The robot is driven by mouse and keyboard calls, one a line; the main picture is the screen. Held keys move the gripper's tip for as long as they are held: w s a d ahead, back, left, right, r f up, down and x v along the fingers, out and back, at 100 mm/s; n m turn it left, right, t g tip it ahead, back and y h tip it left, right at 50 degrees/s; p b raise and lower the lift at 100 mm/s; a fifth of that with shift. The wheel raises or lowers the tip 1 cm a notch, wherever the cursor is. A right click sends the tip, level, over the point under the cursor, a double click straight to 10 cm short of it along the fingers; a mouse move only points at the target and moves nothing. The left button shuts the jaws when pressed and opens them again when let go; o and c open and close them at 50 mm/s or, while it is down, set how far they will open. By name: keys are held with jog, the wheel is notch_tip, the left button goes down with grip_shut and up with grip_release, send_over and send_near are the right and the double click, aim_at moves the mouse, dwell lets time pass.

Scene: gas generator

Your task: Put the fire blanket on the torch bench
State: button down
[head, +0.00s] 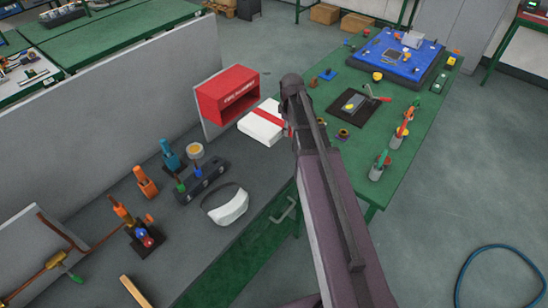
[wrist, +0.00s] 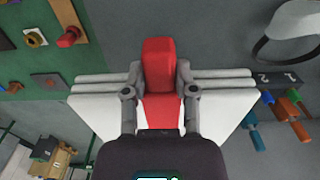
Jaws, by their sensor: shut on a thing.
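The fire blanket is a white folded pack (head: 259,127) with a red band, in front of the open red box (head: 228,93) in the head view. In the wrist view the blanket (wrist: 90,108) spans the middle, its red band (wrist: 159,60) upright between the fingers. My gripper (wrist: 159,78) is shut on that band. In the head view my arm hides the gripper and the blanket's right end. The grey-topped bench (head: 125,262) with torches looks like the torch bench. I cannot tell whether the blanket touches a surface.
A white-and-black visor (head: 228,206), a dark numbered rack (head: 203,182), and blue (head: 172,158) and orange (head: 146,184) torches stand on the grey top. A grey panel (head: 110,105) runs behind. The green bench (head: 425,125) at right holds a blue tray (head: 398,60) and small parts.

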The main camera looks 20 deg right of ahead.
jog(key=b, duration=0.7)
send_over(286, 165)
notch_tip(286, 165, down, 8)
jog(key=shift+a+r, duration=0.1)
notch_tip(286, 165, down, 6)
jog(key=b, duration=0.6)
dwell(0.4)
jog(key=shift+f+b, duration=1.95)
jog(key=shift+f, duration=0.05)
jog(key=shift+f, duration=0.1)
jog(key=shift+c, duration=2)
grip_release()
